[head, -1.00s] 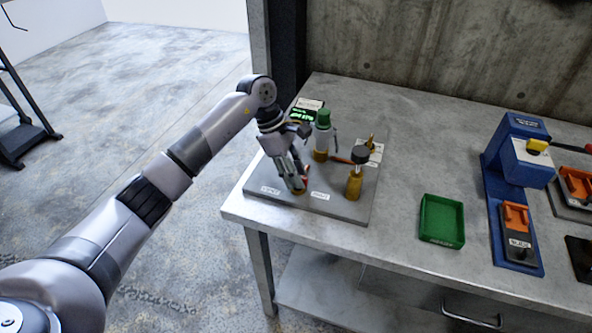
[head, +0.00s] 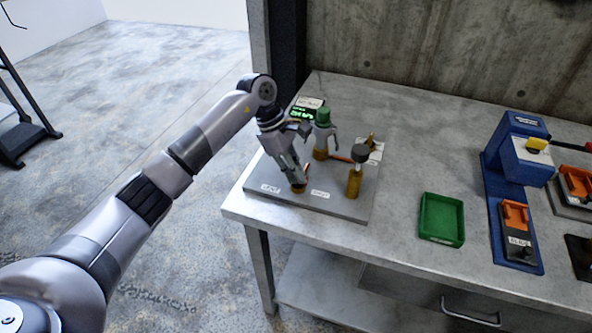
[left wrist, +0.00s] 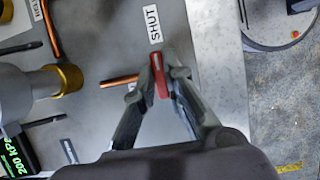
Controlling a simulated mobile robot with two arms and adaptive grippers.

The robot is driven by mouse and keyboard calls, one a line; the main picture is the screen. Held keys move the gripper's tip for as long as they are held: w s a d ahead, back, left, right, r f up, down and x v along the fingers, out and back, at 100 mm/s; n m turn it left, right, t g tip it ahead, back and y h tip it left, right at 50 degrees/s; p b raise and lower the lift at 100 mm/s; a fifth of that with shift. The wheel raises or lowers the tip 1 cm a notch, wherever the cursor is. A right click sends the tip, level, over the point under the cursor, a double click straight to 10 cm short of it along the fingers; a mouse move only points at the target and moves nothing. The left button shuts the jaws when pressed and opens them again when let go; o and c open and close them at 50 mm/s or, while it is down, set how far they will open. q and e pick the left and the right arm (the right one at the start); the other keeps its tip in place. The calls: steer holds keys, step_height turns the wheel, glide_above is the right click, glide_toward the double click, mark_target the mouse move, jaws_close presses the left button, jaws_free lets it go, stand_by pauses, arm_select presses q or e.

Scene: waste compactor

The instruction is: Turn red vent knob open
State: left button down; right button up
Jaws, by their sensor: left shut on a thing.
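The red vent knob (left wrist: 159,76) shows between my left gripper's fingertips (left wrist: 161,80) in the left wrist view, with the fingers closed against its two sides. A copper pipe (left wrist: 120,81) runs toward it, and a label reading SHUT (left wrist: 154,24) lies beyond it on the plate. In the head view my left gripper (head: 299,183) points down at the front of the grey plate (head: 340,207), between two white labels. The fingers hide most of the knob there. My right gripper is not in view.
A lit display (left wrist: 16,157) reads 200 kPa. A green tray (head: 441,221) and a blue press (head: 517,165) are to the right. The bench between is bare.

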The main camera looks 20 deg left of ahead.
arm_select(q)
steer(key=shift+n, duration=0.4)
steer(key=n+t+b, duration=0.1)
steer(key=n+t, duration=0.1)
steer(key=n, duration=0.1)
steer(key=shift+s+n+b, duration=0.1)
steer(key=shift+n+b, duration=0.3)
steer(key=n+t+y+b, duration=0.1)
steer(key=n, duration=0.2)
steer(key=n+b, duration=0.1)
steer(key=n, duration=0.2)
steer(key=shift+s+d+t+y+b, duration=0.1)
steer(key=shift+t+y+b, duration=0.2)
steer(key=shift+t+y, duration=0.1)
steer(key=n+y+b, duration=0.1)
steer(key=n, duration=0.1)
steer(key=n+b, duration=0.1)
steer(key=n, duration=0.2)
steer(key=shift+d+t+y+b, duration=0.15)
steer(key=shift+t+y+b, duration=0.2)
steer(key=shift+t+y, duration=0.05)
steer(key=shift+n+y+b, duration=0.4)
steer(key=shift+n+b, duration=0.05)
steer(key=shift+n, duration=0.65)
steer(key=shift+r, duration=0.1)
steer(key=c, duration=1.7)
jaws_free()
steer(key=shift+s, duration=0.1)
steer(key=shift+o, duration=0.2)
